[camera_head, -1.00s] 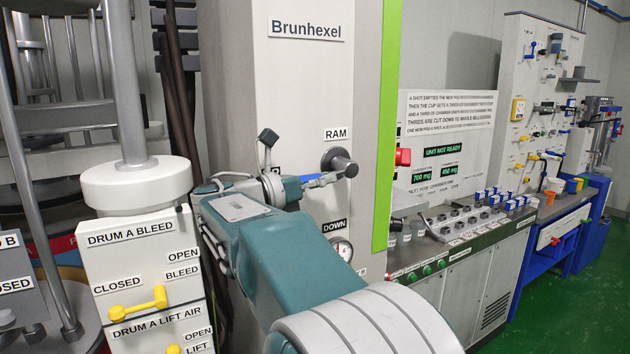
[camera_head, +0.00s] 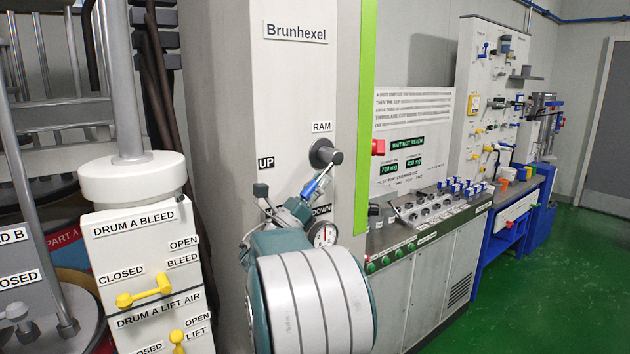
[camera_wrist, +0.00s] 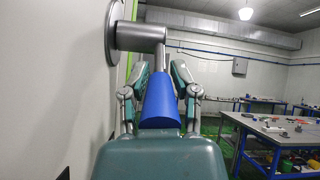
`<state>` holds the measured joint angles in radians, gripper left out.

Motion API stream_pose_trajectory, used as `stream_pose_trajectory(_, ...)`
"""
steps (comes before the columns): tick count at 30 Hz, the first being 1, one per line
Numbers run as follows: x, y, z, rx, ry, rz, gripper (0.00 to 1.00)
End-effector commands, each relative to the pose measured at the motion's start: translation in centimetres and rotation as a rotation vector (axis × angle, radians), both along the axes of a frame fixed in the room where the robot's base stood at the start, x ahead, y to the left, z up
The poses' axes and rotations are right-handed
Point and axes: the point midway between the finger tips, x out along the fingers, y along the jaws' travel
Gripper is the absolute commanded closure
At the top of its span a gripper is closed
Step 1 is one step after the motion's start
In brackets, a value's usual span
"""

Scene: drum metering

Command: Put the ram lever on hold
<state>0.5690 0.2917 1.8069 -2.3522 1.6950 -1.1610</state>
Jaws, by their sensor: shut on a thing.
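The ram lever has a dark grey hub (camera_head: 325,153) on the grey Brunhexel column, under the RAM label. Its blue handle (camera_head: 317,184) slants down and left from the hub. In the wrist view the blue handle (camera_wrist: 159,103) hangs from the grey crank arm (camera_wrist: 140,37). My gripper (camera_wrist: 161,78) has a finger on each side of the handle and is shut on it. In the head view my gripper (camera_head: 310,195) covers the lower handle. The UP label (camera_head: 266,162) is left of the lever. The DOWN label (camera_head: 321,210) is below it. Another label at lower left is mostly hidden by my gripper.
A round gauge (camera_head: 323,234) sits just below DOWN, close to my arm. A red button (camera_head: 378,147) is right of the green strip. The drum A bleed box (camera_head: 143,255) with yellow handles stands at left. A bench (camera_head: 430,235) runs along the right; green floor is clear beyond.

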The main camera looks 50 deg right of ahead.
Motion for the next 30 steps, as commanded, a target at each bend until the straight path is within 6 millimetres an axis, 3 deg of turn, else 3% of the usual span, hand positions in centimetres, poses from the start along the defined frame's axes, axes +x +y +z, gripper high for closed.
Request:
stream_pose_trajectory(20,0.04,-0.33,-0.46,-0.050,0.018,0.001,1.00)
stream_pose_trajectory(21,0.05,-0.34,-0.46,-0.050,0.018,0.001,0.52)
stream_pose_trajectory(30,-0.03,-0.28,-0.35,-0.053,0.015,-0.002,0.52)
